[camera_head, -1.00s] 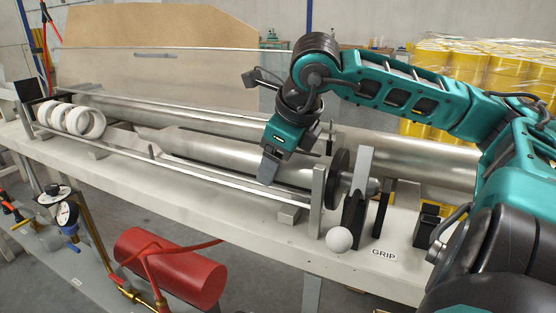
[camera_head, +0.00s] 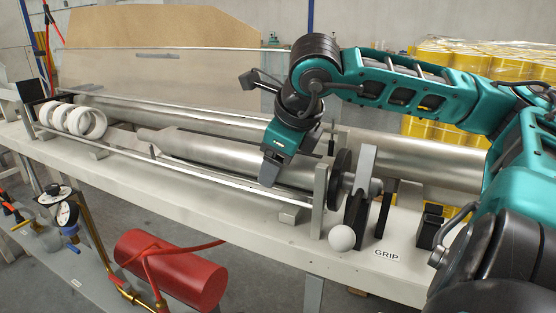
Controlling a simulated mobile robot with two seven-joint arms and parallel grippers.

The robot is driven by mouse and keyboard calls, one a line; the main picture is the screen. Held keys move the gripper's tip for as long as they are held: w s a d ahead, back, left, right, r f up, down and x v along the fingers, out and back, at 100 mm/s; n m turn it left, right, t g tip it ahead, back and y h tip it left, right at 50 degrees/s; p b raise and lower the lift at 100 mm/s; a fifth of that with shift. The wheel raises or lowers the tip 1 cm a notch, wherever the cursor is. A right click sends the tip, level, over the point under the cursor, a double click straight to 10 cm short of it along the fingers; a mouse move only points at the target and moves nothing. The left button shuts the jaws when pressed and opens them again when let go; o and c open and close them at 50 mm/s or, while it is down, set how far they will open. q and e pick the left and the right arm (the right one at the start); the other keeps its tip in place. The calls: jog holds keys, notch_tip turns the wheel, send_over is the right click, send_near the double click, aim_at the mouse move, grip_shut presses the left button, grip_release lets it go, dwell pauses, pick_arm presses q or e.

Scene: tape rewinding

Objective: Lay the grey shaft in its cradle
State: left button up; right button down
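The grey shaft (camera_head: 212,150) is a long metallic cylinder with a narrower left end. It lies lengthwise along the bench, behind a thin front rail. My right gripper (camera_head: 270,168) points down over its right part, with a grey finger in front of the shaft's surface. The far finger is hidden, so I cannot tell whether it is closed on the shaft. Upright grey plates (camera_head: 319,187) and a dark disc (camera_head: 341,172) stand at the shaft's right end. I cannot tell whether the shaft rests in its supports. My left gripper is not in view.
A longer metal roller (camera_head: 400,160) lies behind the shaft. Several white rings (camera_head: 92,123) sit at the left end. A white ball (camera_head: 342,238) and a GRIP label (camera_head: 387,255) are at the front right. A red tank (camera_head: 172,270) is below the bench (camera_head: 240,222).

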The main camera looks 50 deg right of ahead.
jog(key=shift+w+r, duration=0.1)
jog(key=shift+r, duration=0.1)
dwell(0.6)
jog(key=shift+f+b, duration=0.3)
jog(key=shift+b, duration=0.35)
dwell(0.6)
jog(key=shift+f+b, duration=0.2)
jog(key=shift+b, duration=0.15)
